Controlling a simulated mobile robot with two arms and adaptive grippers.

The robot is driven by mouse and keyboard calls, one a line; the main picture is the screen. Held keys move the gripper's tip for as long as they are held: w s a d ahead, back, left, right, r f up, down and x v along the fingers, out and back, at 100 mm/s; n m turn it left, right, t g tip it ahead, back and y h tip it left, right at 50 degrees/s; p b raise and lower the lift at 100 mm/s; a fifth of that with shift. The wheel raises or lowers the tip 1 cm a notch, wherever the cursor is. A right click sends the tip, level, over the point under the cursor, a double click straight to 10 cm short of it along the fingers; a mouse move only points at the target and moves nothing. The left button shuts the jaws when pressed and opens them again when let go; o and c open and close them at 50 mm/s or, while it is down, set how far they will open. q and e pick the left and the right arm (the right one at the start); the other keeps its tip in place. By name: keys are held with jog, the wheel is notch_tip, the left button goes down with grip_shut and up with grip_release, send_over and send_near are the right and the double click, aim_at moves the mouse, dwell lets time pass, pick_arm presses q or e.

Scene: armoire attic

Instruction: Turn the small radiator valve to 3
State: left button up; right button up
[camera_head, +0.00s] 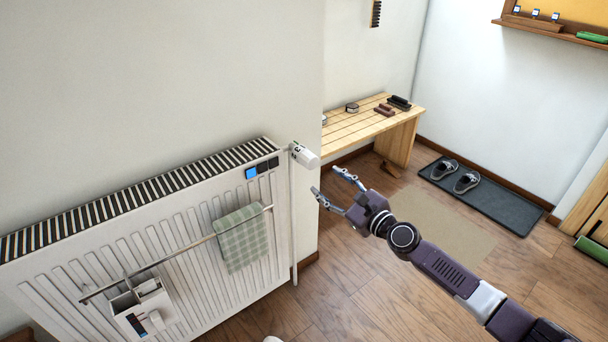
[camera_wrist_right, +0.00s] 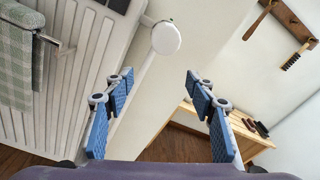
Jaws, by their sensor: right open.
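The small radiator valve (camera_head: 305,155) is a white cylindrical knob at the upper right corner of the white radiator (camera_head: 190,240). A dark mark shows on its side, too small to read for certain. My left gripper is not in view.
A green checked towel (camera_head: 241,238) hangs on the radiator's rail, with a white holder (camera_head: 146,308) beside it. A wall corner stands just behind the valve. A wooden bench (camera_head: 365,127) with brushes is behind; shoes (camera_head: 456,176) stand on a dark mat. The floor around my right arm is free.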

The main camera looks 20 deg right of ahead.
aim_at(314, 165)
jog(key=r, duration=0.1)
jog(key=a+r+m+y, duration=0.1)
jog(key=r, duration=0.1)
jog(key=shift+w, duration=0.2)
jog(key=shift+w+a+r+m+b, duration=0.1)
jog(key=shift+w+r+m+b, duration=0.05)
jog(key=shift+m+b, duration=0.15)
jog(key=b+x, duration=0.1)
jog(key=x, duration=0.5)
jog(key=shift+w, duration=0.1)
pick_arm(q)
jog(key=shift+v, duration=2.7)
pick_arm(e)
jog(key=shift+w+a, duration=0.25)
jog(key=shift+w, duration=0.4)
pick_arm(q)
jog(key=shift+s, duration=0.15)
pick_arm(e)
jog(key=c, duration=1.2)
jog(key=shift+o, duration=0.2)
